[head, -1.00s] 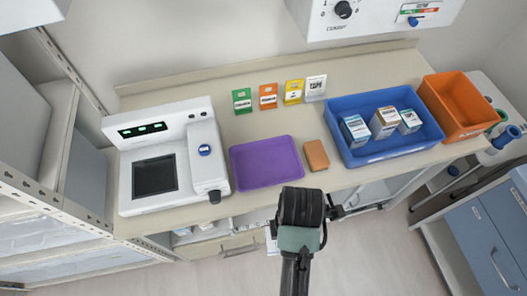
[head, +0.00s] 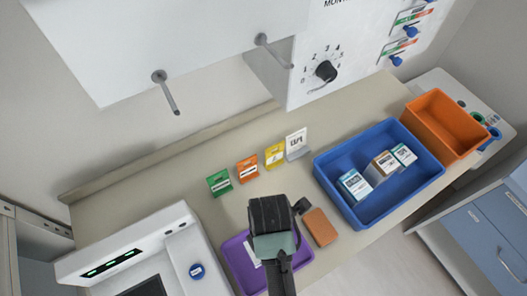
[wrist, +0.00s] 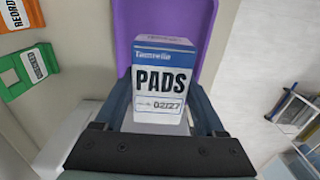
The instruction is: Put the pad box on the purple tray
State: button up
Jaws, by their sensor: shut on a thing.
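The pad box (wrist: 165,80) is white with a blue band and "PADS" lettering, in the wrist view. My gripper (wrist: 165,110) is shut on it, with one finger at each side. The purple tray (wrist: 205,20) shows behind the box in the wrist view. In the head view my gripper and wrist cover part of the purple tray (head: 236,258), which lies near the counter's front edge. A small white patch, probably the box, shows beside my wrist against the tray. I cannot tell whether the box touches the tray.
A brown block (head: 320,227) lies close right of the tray. A blue bin (head: 360,213) with three boxes and an orange bin (head: 440,125) stand further right. Small coloured cards (head: 248,168) stand behind the tray. A white device (head: 150,255) is at the left.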

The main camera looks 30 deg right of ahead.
notch_tip(320, 180, down, 8)
jog(key=shift+s+r, duration=0.1)
jog(key=shift+r, duration=0.15)
jog(key=shift+f, duration=0.1)
jog(key=o, duration=1.4)
notch_tip(320, 180, up, 12)
jog(key=shift+r, duration=0.15)
